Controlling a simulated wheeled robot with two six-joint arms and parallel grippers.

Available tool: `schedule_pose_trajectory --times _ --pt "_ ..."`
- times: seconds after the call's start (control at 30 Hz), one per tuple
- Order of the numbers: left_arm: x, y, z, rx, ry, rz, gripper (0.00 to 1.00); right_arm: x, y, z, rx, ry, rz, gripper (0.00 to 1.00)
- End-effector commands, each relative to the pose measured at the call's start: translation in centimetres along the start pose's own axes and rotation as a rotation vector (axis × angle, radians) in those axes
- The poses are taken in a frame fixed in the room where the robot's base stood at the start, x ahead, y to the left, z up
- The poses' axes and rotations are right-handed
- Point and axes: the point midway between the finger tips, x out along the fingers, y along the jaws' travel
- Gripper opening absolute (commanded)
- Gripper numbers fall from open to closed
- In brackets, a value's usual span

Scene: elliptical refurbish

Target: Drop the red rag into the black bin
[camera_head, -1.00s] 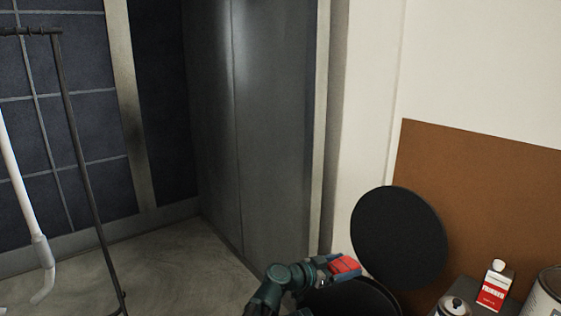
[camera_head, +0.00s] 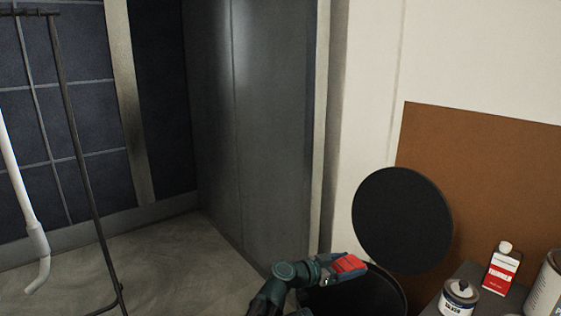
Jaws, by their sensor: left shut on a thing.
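The black bin (camera_head: 392,292) stands at the bottom, right of centre, and its round black lid (camera_head: 402,221) is raised upright behind the opening. My left gripper (camera_head: 350,266) is shut on the red rag (camera_head: 348,263). It holds the rag above the left part of the bin's opening, near the rim. The gripper and arm hide part of the bin, and the bottom of the picture cuts off the rest. My right gripper is not in view.
A dark surface (camera_head: 470,272) right of the bin bears a red and white thinner can (camera_head: 501,270), a small paint can (camera_head: 458,298) and a larger can (camera_head: 548,288). A brown board (camera_head: 490,180) leans on the wall behind. A thin black stand (camera_head: 80,170) is at left, with open floor (camera_head: 170,260) between.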

Motion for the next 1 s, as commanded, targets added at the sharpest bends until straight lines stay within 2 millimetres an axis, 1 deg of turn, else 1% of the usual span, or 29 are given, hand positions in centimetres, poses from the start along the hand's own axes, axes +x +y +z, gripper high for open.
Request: schedule_pose_trajectory --times 0.03,0.1,0.4,0.43,0.5,0.77,0.87,0.97,1.0 --pt "0.2 0.0 0.9 0.0 0.0 0.0 0.29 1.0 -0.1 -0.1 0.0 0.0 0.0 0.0" --pt "0.2 0.0 1.2 0.0 0.0 0.0 0.29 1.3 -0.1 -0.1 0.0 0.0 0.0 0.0" --pt "0.2 0.0 1.2 0.0 0.0 0.0 0.29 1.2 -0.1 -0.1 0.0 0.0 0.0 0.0" --pt "0.2 0.0 1.2 0.0 0.0 0.0 0.89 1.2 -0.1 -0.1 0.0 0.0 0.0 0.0" --pt "0.2 0.0 1.2 0.0 0.0 0.0 1.0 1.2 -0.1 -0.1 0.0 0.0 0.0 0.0" --pt "0.1 0.0 1.2 0.0 0.0 0.0 1.0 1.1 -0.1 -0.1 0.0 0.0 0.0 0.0" --pt "-0.9 0.0 1.1 0.0 0.0 -0.001 1.0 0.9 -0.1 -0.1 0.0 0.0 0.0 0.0" --pt "-2.6 0.1 1.0 0.0 0.0 -0.003 1.0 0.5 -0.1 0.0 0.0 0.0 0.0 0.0" --pt "-3.5 0.1 1.0 -0.001 0.0 -0.003 1.0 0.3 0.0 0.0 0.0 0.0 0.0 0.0"
